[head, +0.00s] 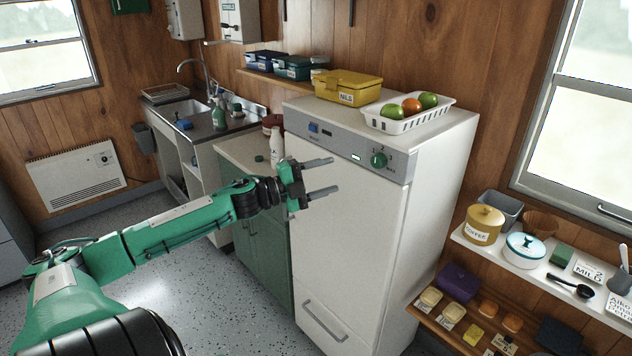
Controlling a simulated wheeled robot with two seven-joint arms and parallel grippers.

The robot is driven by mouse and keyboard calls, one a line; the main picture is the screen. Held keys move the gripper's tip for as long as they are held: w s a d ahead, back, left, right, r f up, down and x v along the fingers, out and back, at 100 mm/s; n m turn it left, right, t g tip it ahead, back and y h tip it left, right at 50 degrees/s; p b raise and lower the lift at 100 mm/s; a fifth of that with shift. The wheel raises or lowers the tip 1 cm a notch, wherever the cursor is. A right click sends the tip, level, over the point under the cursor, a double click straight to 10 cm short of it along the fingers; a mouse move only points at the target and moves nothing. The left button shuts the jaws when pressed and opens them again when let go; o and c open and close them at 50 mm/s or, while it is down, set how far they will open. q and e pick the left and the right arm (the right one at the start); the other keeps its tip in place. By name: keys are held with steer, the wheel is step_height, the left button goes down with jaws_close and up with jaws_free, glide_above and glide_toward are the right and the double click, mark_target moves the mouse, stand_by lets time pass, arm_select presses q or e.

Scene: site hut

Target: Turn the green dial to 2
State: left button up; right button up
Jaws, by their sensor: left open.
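The green dial (379,160) is on the grey control strip (340,149) along the top front of a white upright appliance (348,230). Its numbers and pointer are too small to read. A small lit display sits to the left of the dial, and a blue switch further left. My left gripper (322,177) is open and empty in front of the appliance's upper left door, its fingers pointing right. It is to the left of the dial and a little lower in the picture, apart from it. My right gripper is not in view.
On the appliance top are a yellow box (348,87) and a white basket (411,113) with fruit. A white bottle (277,152) stands on the counter behind my left gripper. Shelves with a yellow canister (484,224) are at right. The space before the dial looks clear.

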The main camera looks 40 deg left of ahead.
arm_select(q)
steer(key=shift+v, duration=1)
